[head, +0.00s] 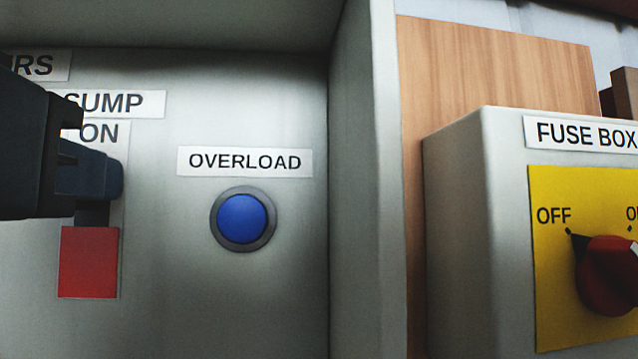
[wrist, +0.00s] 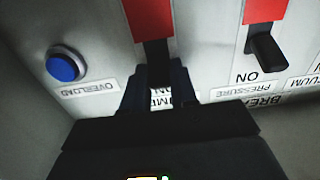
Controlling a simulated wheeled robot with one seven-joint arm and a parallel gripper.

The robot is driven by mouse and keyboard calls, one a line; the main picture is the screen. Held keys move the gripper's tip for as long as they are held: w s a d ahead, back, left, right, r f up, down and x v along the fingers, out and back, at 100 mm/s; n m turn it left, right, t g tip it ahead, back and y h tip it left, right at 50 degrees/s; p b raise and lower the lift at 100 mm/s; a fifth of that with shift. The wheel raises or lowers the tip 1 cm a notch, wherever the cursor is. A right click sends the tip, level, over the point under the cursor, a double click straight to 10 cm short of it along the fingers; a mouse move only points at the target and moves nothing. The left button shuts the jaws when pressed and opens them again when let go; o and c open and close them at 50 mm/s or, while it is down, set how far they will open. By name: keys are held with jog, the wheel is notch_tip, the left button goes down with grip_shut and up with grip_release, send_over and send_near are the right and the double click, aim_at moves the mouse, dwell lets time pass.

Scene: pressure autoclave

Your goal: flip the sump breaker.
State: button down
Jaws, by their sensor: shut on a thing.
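The sump breaker is on the grey panel at the left of the head view, under a SUMP label (head: 115,103) and an ON mark. Its red plate (head: 88,262) shows below a dark slot (head: 92,213); the red plate also shows at the top of the wrist view (wrist: 148,18). My gripper (head: 105,175) is at the upper end of the slot, just below ON. Its fingers (wrist: 160,78) are shut on the breaker's lever, which they mostly hide.
A blue OVERLOAD button (head: 241,219) sits right of the breaker. The PRESSURE breaker's black lever (wrist: 266,50) is close on the other side, at its ON end. A panel side wall (head: 365,180) and a fuse box (head: 475,220) with a red knob (head: 606,275) stand further right.

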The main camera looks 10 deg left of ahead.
jog(key=shift+s+f+t+b, duration=0.1)
jog(key=shift+f+t+b, duration=0.7)
jog(key=shift+b, duration=1.3)
jog(key=t+b, duration=0.1)
jog(key=b, duration=0.1)
jog(key=f+t+y+b, duration=0.1)
jog(key=b, duration=0.1)
jog(key=shift+d+b, duration=0.1)
jog(key=shift+b, duration=0.3)
jog(key=t+b, duration=0.1)
jog(key=b, duration=0.2)
jog(key=t+y+b, duration=0.1)
jog(key=t+b, duration=0.1)
jog(key=b, duration=0.1)
jog(key=shift+s+f, duration=0.1)
jog(key=shift+f, duration=0.2)
jog(key=shift+t+b, duration=0.6)
jog(key=shift+b, duration=0.6)
jog(key=shift+r+b, duration=0.15)
jog(key=shift+b, duration=0.15)
jog(key=c, duration=1)
grip_release()
jog(key=shift+t, duration=0.3)
jog(key=shift+o, duration=0.2)
